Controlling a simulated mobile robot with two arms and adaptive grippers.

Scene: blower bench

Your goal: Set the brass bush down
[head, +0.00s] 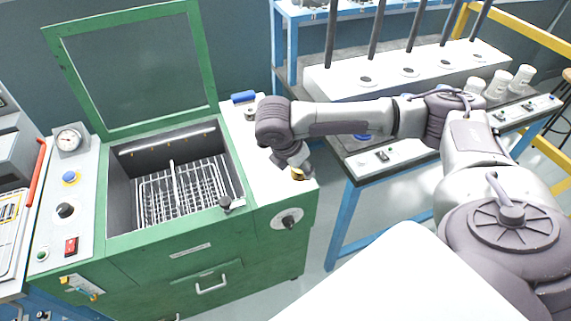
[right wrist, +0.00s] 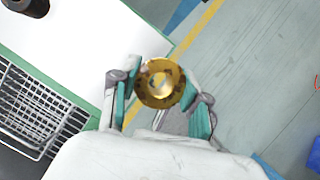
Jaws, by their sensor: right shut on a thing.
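The brass bush (right wrist: 160,83) is a gold-coloured ring with a hole through it. My right gripper (right wrist: 162,92) is shut on it, with a teal-padded finger on each side. In the head view, the bush (head: 297,174) shows small and partly hidden below my right gripper (head: 302,168), by the front right corner of the white top (head: 262,168) of the green machine. In the right wrist view, the white top's edge passes beside the bush, with floor behind. I cannot tell whether the bush touches the top. My left gripper is not in view.
The green machine's lid (head: 130,70) stands open over a bay with a wire rack (head: 185,190). A blue-topped item (head: 243,97) is at the back. Another bench with white cups (head: 497,84) is right, across a floor gap.

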